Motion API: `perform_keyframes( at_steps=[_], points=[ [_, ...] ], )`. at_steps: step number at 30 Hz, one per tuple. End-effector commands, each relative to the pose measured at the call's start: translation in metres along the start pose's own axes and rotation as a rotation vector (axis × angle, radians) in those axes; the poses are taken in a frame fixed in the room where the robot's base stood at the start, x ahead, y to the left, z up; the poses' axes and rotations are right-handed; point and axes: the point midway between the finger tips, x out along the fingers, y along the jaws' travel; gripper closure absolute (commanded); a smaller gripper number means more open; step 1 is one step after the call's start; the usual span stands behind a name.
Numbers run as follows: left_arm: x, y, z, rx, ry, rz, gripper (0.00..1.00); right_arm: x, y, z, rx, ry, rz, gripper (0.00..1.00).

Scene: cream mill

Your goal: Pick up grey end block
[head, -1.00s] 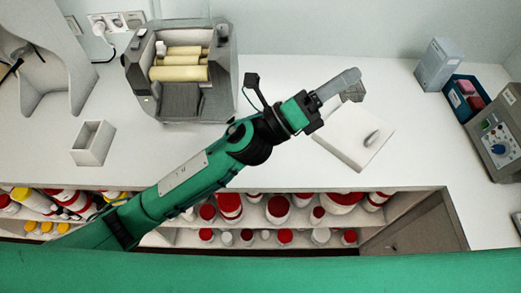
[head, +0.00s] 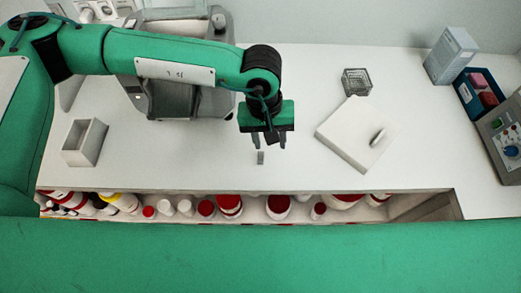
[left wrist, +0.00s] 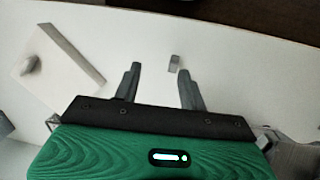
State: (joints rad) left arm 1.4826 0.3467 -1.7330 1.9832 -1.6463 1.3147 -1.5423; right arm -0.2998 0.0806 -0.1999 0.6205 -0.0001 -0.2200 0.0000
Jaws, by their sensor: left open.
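The grey end block (head: 261,158) is a small grey piece on the white counter, near its front edge. My left gripper (head: 268,146) is open and empty, pointing down toward the block from just behind it. In the left wrist view the block (left wrist: 174,63) shows just beyond the fingertips, between their lines and closer to the right finger; my left gripper (left wrist: 157,68) is apart from it. My right gripper is not in view.
A white slab (head: 345,145) with a grey knob lies right of the gripper, with a wire basket (head: 356,82) behind it. An open pale box (head: 85,142) stands at left. A grey machine (head: 185,100) stands behind my left arm. Shelves with red-lidded jars (head: 278,206) lie below the counter edge.

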Motion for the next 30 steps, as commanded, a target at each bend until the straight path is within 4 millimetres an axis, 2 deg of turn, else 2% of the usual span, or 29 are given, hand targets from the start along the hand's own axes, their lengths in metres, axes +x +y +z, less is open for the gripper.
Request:
perform_keyframes(
  at_steps=[1, 3, 7, 18, 25, 30],
  points=[
    [-0.003, -0.011, -0.009, 0.017, 0.036, -0.047, 0.58, 0.0, 0.0, 0.0, 0.0, 0.0, 0.0, 0.64],
    [-0.006, -0.021, -0.017, 0.034, 0.065, -0.09, 0.58, 0.0, 0.0, 0.0, 0.0, 0.0, 0.0, 0.64],
    [0.0, -0.027, -0.022, 0.043, 0.08, -0.119, 0.58, -0.004, 0.0, 0.0, 0.0, 0.0, 0.0, 0.64],
    [0.065, -0.034, -0.027, 0.041, 0.077, -0.116, 0.58, -0.029, 0.0, -0.002, 0.0, -0.001, 0.0, 0.64],
    [0.08, -0.034, -0.029, 0.042, 0.079, -0.114, 0.58, -0.034, 0.0, -0.002, 0.0, -0.001, 0.0, 0.64],
    [0.095, -0.033, -0.033, 0.041, 0.077, -0.115, 0.58, -0.051, 0.001, -0.004, 0.0, -0.001, 0.0, 0.64]
  ],
)
